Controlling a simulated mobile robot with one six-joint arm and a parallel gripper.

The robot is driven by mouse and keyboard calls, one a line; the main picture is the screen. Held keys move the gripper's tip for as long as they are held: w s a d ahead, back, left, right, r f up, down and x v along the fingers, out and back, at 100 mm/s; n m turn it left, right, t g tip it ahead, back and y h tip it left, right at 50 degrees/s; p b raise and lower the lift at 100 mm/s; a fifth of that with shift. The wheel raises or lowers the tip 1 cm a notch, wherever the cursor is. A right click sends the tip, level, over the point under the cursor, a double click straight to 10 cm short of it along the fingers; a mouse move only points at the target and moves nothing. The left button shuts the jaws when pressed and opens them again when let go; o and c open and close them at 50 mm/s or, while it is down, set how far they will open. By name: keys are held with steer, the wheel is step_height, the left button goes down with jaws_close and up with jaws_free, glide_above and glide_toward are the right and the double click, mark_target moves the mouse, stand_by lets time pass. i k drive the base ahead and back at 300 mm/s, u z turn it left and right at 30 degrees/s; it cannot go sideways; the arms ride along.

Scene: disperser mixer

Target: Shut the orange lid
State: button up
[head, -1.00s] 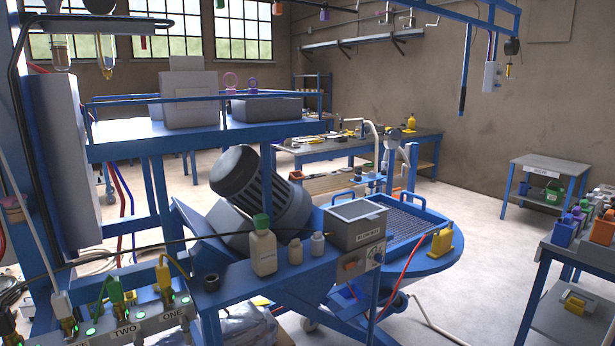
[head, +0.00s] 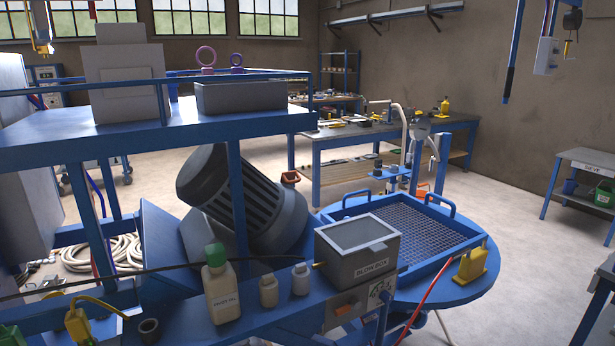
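I cannot make out for certain an orange lid in the head view. A small orange-red open box or cup (head: 290,178) shows behind the grey motor, partly hidden. An orange patch (head: 421,191) shows behind the blue tray's rim, too small and covered to tell what it is. My gripper is not in the view.
A white bottle with a green cap (head: 220,285) and two small bottles stand on the blue shelf. The mesh-bottomed blue tray (head: 400,235) lies on the round blue table with a yellow container (head: 471,262). Bare floor shows at the right.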

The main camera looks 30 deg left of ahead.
mark_target(290, 178)
steer(key=z, duration=0.05)
steer(key=i, duration=1.3)
steer(key=z, duration=1.05)
steer(key=i, duration=1.2)
steer(key=u, duration=0.25)
